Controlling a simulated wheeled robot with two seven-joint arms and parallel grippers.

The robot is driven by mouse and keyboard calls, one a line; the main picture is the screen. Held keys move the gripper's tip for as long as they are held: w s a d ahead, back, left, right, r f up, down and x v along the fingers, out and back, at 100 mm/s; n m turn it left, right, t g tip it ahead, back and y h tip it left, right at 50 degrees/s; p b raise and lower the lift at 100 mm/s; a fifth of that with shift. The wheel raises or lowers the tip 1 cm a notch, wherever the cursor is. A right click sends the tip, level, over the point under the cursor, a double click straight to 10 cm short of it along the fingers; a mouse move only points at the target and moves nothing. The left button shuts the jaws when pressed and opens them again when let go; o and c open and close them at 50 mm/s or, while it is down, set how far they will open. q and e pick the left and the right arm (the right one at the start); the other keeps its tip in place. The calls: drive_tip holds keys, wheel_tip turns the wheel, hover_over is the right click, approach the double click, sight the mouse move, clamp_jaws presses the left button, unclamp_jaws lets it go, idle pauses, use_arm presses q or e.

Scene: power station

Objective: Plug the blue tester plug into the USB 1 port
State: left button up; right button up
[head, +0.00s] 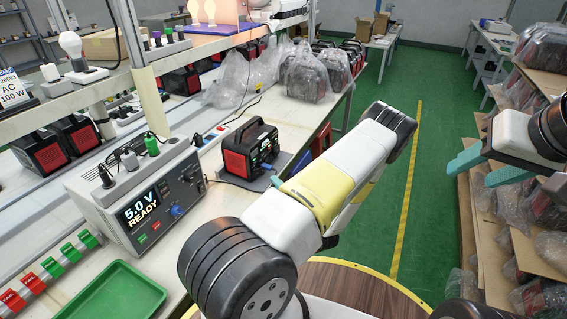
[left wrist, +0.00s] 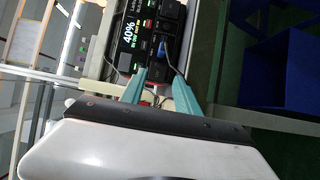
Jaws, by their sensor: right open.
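The power station (head: 250,149), black with red sides, stands on the bench; its lit panel reads 40% in the left wrist view (left wrist: 130,35). The blue tester plug (left wrist: 163,49) is at the panel's port area with its cable trailing off; I cannot tell which port it is at or how deep it sits. My left gripper (left wrist: 160,74) is open and empty, its teal fingers spread in front of the panel, apart from the plug. In the head view my left arm mostly hides it. My right gripper (head: 488,168) is open and empty, away from the bench.
The tester box (head: 150,195) reads 5.0 V READY, left of the power station. A green tray (head: 108,297) lies at the front left. Bagged units (head: 305,75) stand behind on the bench. A shelf rack (head: 490,215) with wrapped goods is at the right, beyond green floor.

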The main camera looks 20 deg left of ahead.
sight(259, 174)
use_arm(q)
drive_tip(key=x, duration=0.7)
clamp_jaws()
